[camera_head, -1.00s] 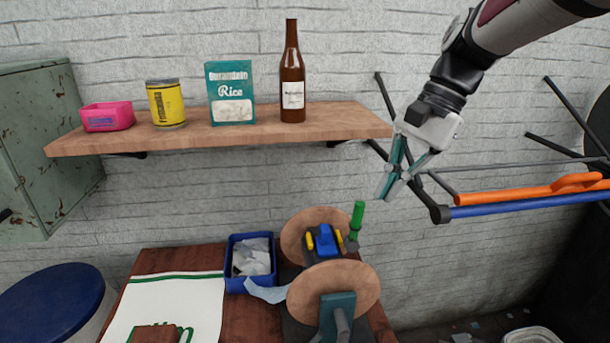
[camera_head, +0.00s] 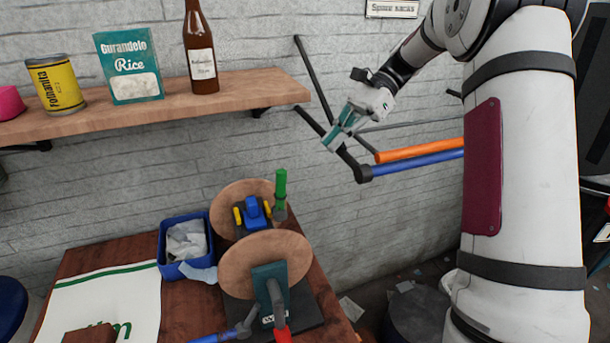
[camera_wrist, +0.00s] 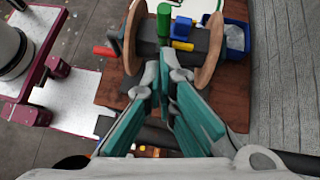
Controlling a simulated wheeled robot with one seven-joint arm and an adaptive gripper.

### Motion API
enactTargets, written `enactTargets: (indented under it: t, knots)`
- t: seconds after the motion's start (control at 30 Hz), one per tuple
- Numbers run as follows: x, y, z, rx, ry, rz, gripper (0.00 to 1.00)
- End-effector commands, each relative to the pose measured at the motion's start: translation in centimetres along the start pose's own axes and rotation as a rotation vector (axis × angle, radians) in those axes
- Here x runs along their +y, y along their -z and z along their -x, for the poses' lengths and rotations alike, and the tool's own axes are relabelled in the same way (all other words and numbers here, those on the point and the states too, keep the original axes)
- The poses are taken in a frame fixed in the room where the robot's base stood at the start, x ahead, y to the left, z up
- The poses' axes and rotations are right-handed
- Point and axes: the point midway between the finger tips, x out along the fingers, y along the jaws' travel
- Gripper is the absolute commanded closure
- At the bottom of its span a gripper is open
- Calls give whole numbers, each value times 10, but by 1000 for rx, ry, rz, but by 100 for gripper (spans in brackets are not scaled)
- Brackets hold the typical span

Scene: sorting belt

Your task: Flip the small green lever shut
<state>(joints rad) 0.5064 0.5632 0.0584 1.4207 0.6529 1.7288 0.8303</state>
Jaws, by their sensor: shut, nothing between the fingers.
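The small green lever (camera_head: 281,186) stands upright at the right side of the machine with two round wooden discs. In the wrist view the green lever (camera_wrist: 163,22) is at the top, beyond my fingertips. My gripper (camera_head: 333,142) is shut and empty, above and to the right of the lever in the head view, with a clear gap between them. Its teal fingers (camera_wrist: 165,72) meet near the middle of the wrist view. The machine also carries a blue block with yellow parts (camera_head: 253,208), next to the lever.
A wooden shelf (camera_head: 150,111) with a bottle, rice box and can runs along the wall at left. Orange and blue rods (camera_head: 418,165) stick out near my gripper. A blue bin (camera_head: 164,249) of paper stands left of the discs (camera_head: 265,263). A red-tipped handle (camera_head: 283,333) is in front.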

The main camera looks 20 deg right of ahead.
Motion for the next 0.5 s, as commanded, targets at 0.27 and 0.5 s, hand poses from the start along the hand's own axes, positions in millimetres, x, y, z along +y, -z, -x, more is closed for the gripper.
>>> enactTargets:
  t: [0.27,0.5]
  knots:
    - [1,-1,-9,-1,-3,0,100]
    - [2,-2,-48,-1,-4,1,100]
